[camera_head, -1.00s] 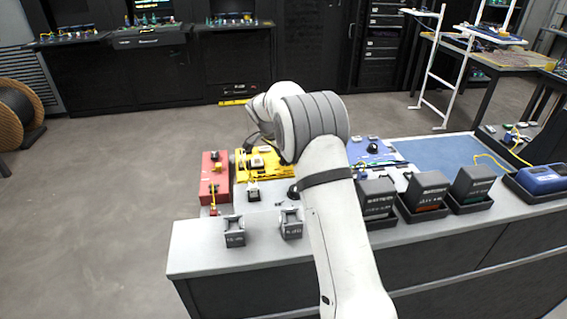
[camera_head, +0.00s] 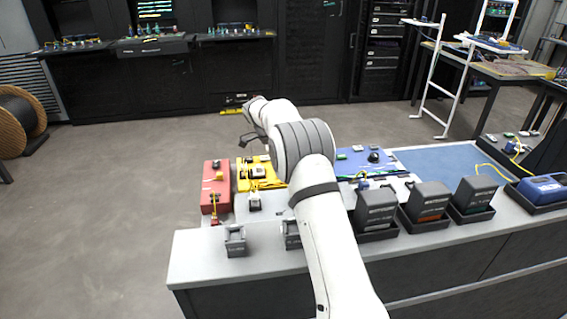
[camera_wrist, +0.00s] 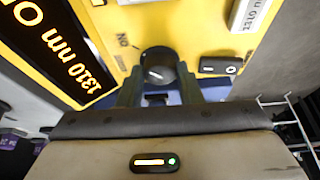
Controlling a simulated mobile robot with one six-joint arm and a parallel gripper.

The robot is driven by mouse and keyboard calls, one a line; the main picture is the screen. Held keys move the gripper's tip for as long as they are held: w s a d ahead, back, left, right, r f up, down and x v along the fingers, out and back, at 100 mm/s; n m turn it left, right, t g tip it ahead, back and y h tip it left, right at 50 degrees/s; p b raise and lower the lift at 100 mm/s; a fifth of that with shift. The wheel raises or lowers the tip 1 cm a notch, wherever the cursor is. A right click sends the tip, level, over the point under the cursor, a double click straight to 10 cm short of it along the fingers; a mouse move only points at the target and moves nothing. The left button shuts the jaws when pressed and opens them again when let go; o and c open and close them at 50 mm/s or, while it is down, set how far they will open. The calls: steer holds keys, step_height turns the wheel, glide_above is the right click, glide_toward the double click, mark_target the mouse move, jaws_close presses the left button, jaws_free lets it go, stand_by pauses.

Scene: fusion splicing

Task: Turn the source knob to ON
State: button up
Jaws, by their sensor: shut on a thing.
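The yellow source box (camera_head: 258,173) sits on the bench in the head view, partly behind my arm. In the wrist view its yellow face (camera_wrist: 112,20) carries a round black knob (camera_wrist: 158,62). An upside-down "ON" label (camera_wrist: 122,40) is printed beside the knob. A dark display (camera_wrist: 60,45) shows orange text "1310 nm" and a second line cut off after "O". My gripper (camera_wrist: 159,90) has its two dark fingers on either side of the knob and is shut on it. The knob's exact pointer angle is hard to tell. In the head view the fingertips are not clear.
A red box (camera_head: 215,185) stands left of the yellow one. A blue mat (camera_head: 440,162) lies to the right. Dark grey boxes (camera_head: 425,203) in trays line the bench front, with small grey holders (camera_head: 235,241) at left.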

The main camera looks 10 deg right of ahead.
stand_by(0.3)
steer(key=o, duration=1)
steer(key=v, duration=0.7)
steer(key=shift+a+r, duration=0.15)
steer(key=shift+r, duration=0.25)
